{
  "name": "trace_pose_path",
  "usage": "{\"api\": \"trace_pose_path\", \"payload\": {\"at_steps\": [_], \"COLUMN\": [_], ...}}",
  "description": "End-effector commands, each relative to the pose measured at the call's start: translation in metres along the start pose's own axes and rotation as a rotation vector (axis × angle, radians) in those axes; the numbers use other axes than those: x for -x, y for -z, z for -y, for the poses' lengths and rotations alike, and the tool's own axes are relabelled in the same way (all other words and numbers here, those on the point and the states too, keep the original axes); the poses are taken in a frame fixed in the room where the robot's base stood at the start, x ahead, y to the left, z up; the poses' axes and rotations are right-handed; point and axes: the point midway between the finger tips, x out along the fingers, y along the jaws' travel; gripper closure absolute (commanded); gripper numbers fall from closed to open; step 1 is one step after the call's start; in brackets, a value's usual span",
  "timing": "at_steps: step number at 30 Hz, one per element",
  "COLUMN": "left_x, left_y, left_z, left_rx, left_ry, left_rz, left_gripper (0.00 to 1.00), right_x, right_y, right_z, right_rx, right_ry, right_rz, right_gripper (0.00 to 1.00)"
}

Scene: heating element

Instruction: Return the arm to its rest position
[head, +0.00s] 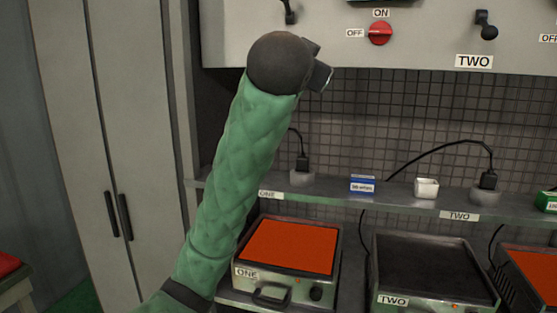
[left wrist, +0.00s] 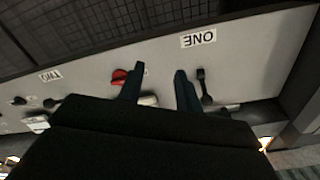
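My left arm (head: 235,170), in a green sleeve, rises from the bottom of the head view, and its dark rounded end (head: 280,62) is in front of the grey control panel (head: 235,45). The fingers of my left gripper cannot be made out there. In the left wrist view the left gripper (left wrist: 160,70) has its two dark fingers apart with nothing held between them. They point toward the panel, which appears upside down with a ONE label (left wrist: 198,40), a red knob (left wrist: 119,76) and a black lever (left wrist: 203,85). My right gripper is not in view.
Heating plate ONE (head: 290,246) glows orange; plate TWO (head: 430,265) is dark; another orange plate (head: 535,272) is at the right edge. A shelf (head: 400,200) holds a blue box (head: 362,184), a white cup (head: 426,188) and plugs. A tall cabinet (head: 100,130) stands left.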

Motion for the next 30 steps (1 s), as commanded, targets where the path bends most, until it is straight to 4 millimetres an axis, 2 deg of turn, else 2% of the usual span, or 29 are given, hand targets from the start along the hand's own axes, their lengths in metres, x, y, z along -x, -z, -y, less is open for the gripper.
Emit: {"api": "trace_pose_path", "payload": {"at_steps": [1,14,23,30], "left_x": [-0.003,-0.005,0.013,0.04], "left_y": [-0.024,-0.198,-0.317,-0.41], "left_z": [0.0,-0.014,-0.038,-0.063], "left_rx": [0.031,0.218,0.302,0.356], "left_ry": [-0.007,-0.042,-0.061,-0.077], "left_rz": [0.024,0.214,0.363,0.492], "left_gripper": [0.65,0.65,0.65,0.65], "right_x": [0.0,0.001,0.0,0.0], "right_y": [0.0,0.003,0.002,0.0], "right_z": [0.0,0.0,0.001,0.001], "right_rx": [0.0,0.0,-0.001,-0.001], "right_ry": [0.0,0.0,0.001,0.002], "right_rz": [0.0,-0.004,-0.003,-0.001], "right_gripper": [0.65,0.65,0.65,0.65]}}
